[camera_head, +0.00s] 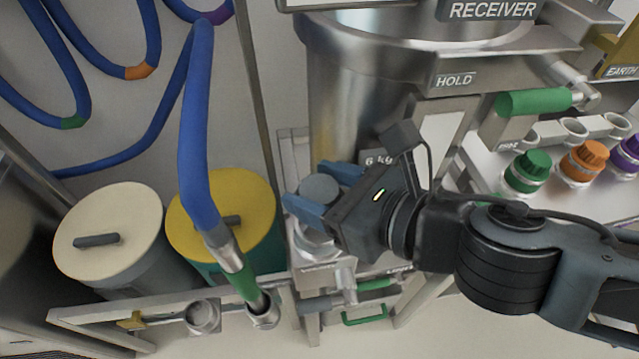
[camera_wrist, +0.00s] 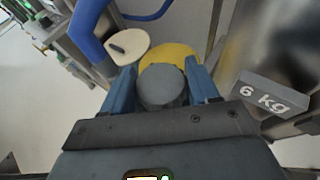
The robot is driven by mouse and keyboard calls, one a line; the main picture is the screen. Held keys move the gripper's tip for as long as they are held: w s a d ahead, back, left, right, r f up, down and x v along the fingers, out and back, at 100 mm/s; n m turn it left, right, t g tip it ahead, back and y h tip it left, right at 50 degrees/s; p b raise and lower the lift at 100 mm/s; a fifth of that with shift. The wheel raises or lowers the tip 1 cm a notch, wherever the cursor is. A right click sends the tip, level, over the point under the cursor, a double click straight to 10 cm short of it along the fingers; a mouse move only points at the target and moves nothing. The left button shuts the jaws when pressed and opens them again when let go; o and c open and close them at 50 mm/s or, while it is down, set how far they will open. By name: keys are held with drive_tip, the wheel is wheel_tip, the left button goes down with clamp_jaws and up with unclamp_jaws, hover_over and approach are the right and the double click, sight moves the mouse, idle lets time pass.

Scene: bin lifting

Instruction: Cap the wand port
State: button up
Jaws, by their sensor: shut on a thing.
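My gripper (camera_head: 318,192) is shut on a grey round cap (camera_head: 320,187), with one blue finger on each side of it. In the wrist view the cap (camera_wrist: 162,86) sits between the two blue fingers. A round metal fitting (camera_head: 316,243), which may be the wand port, shows just below the gripper in the head view. The cap and the finger hide its top, so I cannot tell whether the cap touches it. The wand (camera_head: 240,278), with a green band on a blue hose, stands with its metal end at a round holder (camera_head: 263,312).
A cream-lidded bin (camera_head: 110,225) and a yellow-lidded bin (camera_head: 250,215) stand to the left. The steel receiver (camera_head: 345,90) rises behind my gripper, with a "6 kg" plate (camera_wrist: 272,92) close by. Green, orange and purple knobs (camera_head: 584,160) are at the right. Blue hoses hang upper left.

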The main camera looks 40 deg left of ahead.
drive_tip(key=shift+f, duration=0.15)
drive_tip(key=shift+f+b, duration=1)
drive_tip(key=shift+b, duration=0.05)
drive_tip(key=shift+f+b, duration=1.05)
idle(0.8)
drive_tip(key=o, duration=1.3)
drive_tip(key=shift+o, duration=0.2)
drive_tip(key=b+v, duration=0.1)
drive_tip(key=v, duration=0.6)
drive_tip(key=shift+d, duration=0.4)
drive_tip(key=shift+r, duration=0.15)
